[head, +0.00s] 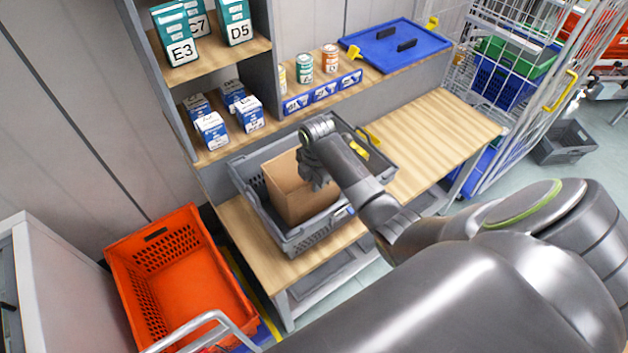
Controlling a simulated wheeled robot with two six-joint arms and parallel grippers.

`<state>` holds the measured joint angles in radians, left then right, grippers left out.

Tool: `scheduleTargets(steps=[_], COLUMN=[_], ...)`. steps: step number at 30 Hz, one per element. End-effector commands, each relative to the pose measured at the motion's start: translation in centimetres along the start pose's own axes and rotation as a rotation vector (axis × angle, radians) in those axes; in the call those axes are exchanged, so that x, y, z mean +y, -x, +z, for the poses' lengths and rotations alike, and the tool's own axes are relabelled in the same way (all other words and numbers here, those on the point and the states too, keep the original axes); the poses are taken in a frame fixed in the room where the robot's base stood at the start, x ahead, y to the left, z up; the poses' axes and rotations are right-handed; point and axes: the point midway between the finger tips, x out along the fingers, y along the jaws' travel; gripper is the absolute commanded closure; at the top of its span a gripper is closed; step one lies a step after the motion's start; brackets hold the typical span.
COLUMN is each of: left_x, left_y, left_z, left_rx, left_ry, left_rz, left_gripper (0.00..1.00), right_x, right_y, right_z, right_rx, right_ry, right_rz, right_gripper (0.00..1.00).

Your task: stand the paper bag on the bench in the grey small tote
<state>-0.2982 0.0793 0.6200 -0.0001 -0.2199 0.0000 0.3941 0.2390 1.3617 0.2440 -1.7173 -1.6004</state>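The brown paper bag (287,190) is upright, open at the top, within the rim of the grey small tote (308,237) on the wooden bench (440,130). Whether its base rests on the tote floor is hidden. My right gripper (317,178) points down at the bag's upper right edge and overlaps it in the head view. Its fingertips are partly hidden, so I cannot tell if they are shut on the bag. My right arm covers part of the tote's right side. My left gripper is not in view.
A shelf unit with labelled boxes (212,130) stands behind on the left. Cans (304,68) and a blue lid (395,45) lie on the back ledge. An orange tote (180,270) is at lower left. A wire cage (520,60) stands right. The bench's right part is clear.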

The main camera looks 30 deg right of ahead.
Motion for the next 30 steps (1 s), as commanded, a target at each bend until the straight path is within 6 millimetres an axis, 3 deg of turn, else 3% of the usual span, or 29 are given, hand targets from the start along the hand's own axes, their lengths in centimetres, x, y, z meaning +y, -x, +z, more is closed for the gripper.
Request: scheduleTargets(steps=[9, 15, 25, 30], left_x=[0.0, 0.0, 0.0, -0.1], left_y=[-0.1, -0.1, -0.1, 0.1], left_z=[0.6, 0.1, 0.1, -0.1], left_rx=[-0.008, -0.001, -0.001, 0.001], left_ry=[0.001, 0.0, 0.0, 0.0], left_rz=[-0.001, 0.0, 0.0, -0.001], left_gripper=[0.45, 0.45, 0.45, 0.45], right_x=[0.0, 0.0, 0.0, 0.5], right_y=[-0.7, -0.7, -0.4, 1.1], right_z=[0.0, 0.0, 0.0, 0.1], right_rx=[0.0, 0.0, 0.0, -0.002], right_ry=[0.001, 0.0, 0.0, -0.001], right_rz=[0.0, 0.0, 0.0, 0.003], right_gripper=[1.0, 0.76, 0.76, 0.76])
